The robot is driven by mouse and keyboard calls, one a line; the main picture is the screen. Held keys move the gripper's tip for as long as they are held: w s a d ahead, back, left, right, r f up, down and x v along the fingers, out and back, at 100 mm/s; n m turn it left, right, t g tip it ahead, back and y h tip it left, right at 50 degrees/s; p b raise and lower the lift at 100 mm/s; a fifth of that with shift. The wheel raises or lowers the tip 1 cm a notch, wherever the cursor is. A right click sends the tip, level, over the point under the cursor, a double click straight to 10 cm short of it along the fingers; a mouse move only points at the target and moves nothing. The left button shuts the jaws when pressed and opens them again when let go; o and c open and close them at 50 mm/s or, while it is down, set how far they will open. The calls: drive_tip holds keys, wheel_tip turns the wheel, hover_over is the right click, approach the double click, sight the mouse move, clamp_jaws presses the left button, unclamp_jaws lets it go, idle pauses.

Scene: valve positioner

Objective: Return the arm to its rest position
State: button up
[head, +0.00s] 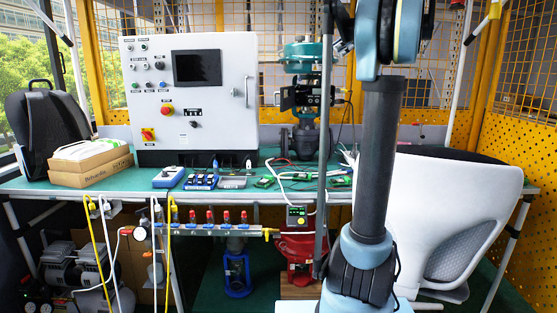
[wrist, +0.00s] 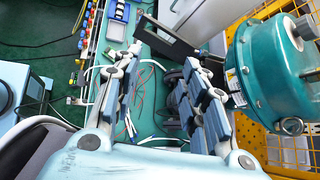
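My arm (head: 378,160) rises in front of the bench in the head view, with a dark tube between light blue joints, and runs out at the top edge. My gripper (wrist: 163,56) shows in the wrist view with its two dark-padded fingers spread apart and nothing between them. It is not clearly visible in the head view. The teal valve actuator (wrist: 268,66) is close to the right of the fingers, apart from them as seen. In the head view the actuator (head: 300,57) stands at the back of the bench, left of my arm.
A white control box (head: 222,125) stands on the green bench (head: 115,188). Small boards and blue devices (head: 201,181) lie in front of it. A white chair (head: 430,215) is right of my arm. A manifold with red valves (head: 210,217) runs along the bench front. Yellow mesh (head: 525,135) encloses the back.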

drive_tip(key=s+a+f+n+g+h, duration=0.1)
drive_tip(key=s+a+f+n, duration=0.1)
drive_tip(key=s+a+f, duration=0.3)
drive_tip(key=s+f+n+h, duration=0.2)
drive_tip(key=s+f, duration=0.1)
drive_tip(key=f, duration=0.5)
drive_tip(key=s+f+n+h, duration=0.2)
drive_tip(key=s+f+n, duration=0.2)
drive_tip(key=s+f, duration=0.4)
drive_tip(key=s+f+n+h, duration=0.2)
drive_tip(key=s+f+n, duration=0.3)
drive_tip(key=f, duration=1.6)
drive_tip(key=s+f+n+h, duration=0.3)
drive_tip(key=s+f+n, duration=0.2)
drive_tip(key=s+f, duration=0.7)
wheel_tip(320, 180, down, 3)
drive_tip(key=shift+s+d+f, duration=0.15)
drive_tip(key=shift+s+d, duration=0.1)
drive_tip(key=shift+d, duration=0.15)
drive_tip(key=shift+w, duration=0.1)
drive_tip(key=shift+w+f, duration=0.2)
drive_tip(key=shift+w, duration=0.15)
